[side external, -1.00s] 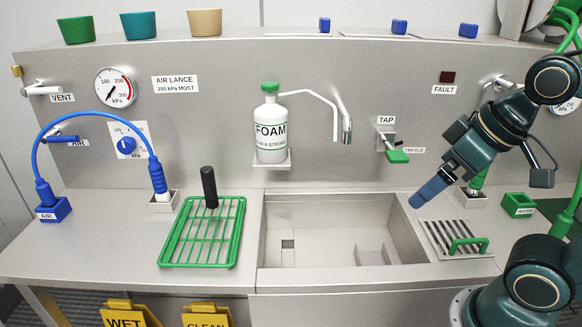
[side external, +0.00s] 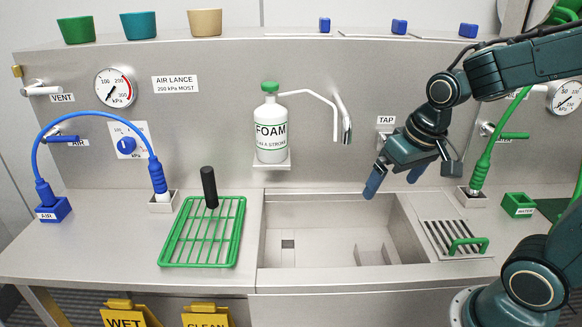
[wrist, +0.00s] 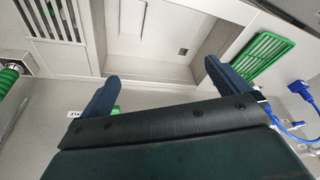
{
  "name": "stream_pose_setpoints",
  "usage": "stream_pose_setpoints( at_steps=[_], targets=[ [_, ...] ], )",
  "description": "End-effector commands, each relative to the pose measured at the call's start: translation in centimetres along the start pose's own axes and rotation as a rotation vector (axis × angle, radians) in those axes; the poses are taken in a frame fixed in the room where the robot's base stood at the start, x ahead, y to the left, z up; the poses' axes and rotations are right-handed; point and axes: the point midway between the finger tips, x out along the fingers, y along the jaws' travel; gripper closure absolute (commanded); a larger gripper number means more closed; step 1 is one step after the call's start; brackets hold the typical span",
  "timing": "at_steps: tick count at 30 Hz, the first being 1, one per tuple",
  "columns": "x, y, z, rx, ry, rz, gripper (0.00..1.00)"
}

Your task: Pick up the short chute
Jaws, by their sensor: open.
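Nothing in view can be clearly recognised as the short chute. My gripper (side external: 394,184) is open and empty, with its two blue fingers spread above the right back part of the sink (side external: 290,212). In the wrist view my gripper (wrist: 162,72) shows both fingers apart, with only the sink and bench behind the gap.
A foam bottle (side external: 270,130) and a spout (side external: 344,120) are on the back wall. A green hose nozzle (side external: 479,172) stands to the right. The sink's middle is clear.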

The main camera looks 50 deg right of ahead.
Motion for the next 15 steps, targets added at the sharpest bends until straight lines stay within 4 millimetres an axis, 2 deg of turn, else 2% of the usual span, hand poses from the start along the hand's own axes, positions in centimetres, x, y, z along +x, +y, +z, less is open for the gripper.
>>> stream_pose_setpoints(
  at_steps=[6, 15],
  targets=[
    [4.2, 1.5, -1.5, 0.105, -0.069, 0.027, 0.0],
    [10.4, 3.8, -2.4, 0.246, -0.153, 0.061, 0.0]
  ],
)
